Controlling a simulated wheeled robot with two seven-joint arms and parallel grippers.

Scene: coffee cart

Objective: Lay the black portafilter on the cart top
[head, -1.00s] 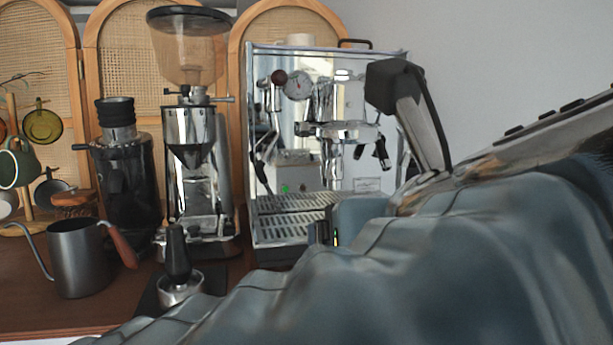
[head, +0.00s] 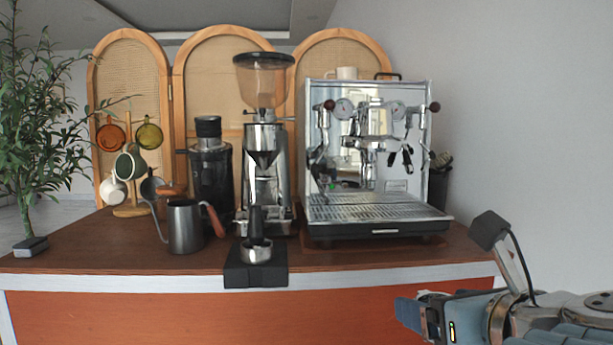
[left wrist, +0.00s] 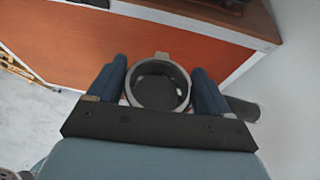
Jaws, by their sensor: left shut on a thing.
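The portafilter (left wrist: 160,84) is in my left gripper, its round metal basket open toward the wrist camera. A dark piece like its handle shows to the right, behind a finger, in the left wrist view. My left gripper (left wrist: 158,90) is shut on it, one blue finger on each side. In the head view the gripper (head: 420,315) is low at the right, in front of the cart and below its top; the portafilter is mostly hidden there. The brown cart top (head: 110,250) is behind it, with bare wood at the front left. My right gripper is not in view.
An espresso machine (head: 375,150), a grinder (head: 267,165), a black grinder (head: 210,175), a kettle (head: 186,226) and a mug tree (head: 130,190) stand on the cart. A black-handled tamper (head: 257,240) stands on a black mat (head: 255,275) at the front edge.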

